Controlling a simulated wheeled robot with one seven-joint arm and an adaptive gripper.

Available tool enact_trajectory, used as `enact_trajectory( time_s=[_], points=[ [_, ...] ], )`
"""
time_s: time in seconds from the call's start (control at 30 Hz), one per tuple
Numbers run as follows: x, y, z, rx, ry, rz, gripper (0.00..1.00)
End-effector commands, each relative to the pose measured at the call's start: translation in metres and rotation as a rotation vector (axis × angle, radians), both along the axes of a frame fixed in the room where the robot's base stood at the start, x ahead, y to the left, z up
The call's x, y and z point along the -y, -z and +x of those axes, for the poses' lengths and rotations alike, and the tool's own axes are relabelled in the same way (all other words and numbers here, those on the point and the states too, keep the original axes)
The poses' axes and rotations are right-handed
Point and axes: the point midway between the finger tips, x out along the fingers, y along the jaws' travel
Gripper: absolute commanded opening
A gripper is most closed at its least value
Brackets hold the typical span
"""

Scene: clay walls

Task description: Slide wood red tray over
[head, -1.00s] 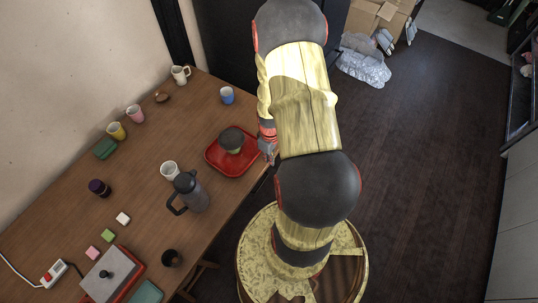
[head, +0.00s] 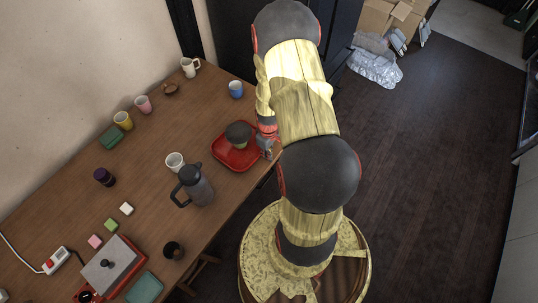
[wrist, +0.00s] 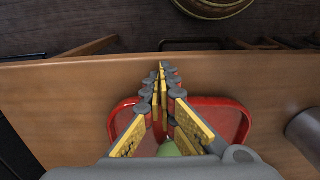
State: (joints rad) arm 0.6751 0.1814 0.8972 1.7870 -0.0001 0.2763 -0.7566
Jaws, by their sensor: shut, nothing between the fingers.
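The red tray (head: 222,160) lies flat on the wooden table near its right edge in the head view. A dark-topped pot with a pale green lower part (head: 238,134) stands on it. In the wrist view the tray's red rim (wrist: 228,115) shows on both sides of my fingers, with a bit of green (wrist: 170,149) between them. My gripper (head: 267,150) is at the tray's right side, by the table edge. In the wrist view my gripper (wrist: 162,72) has its fingertips together, with nothing between them. I cannot tell whether the fingers touch the tray.
A grey jug (head: 198,188) and a white mug (head: 175,161) stand left of the tray. A blue cup (head: 236,89) stands behind it. Bare table (head: 185,120) lies left of and behind the tray. The table's edge is close on the right.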

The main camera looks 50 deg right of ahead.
Motion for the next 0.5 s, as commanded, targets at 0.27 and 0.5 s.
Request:
enact_trajectory(
  time_s=[0.27, 0.5],
  points=[
    [-0.004, 0.001, 0.059, 0.003, -0.006, -0.002, 0.00],
    [-0.011, 0.002, 0.131, 0.002, -0.004, -0.001, 0.00]
  ],
)
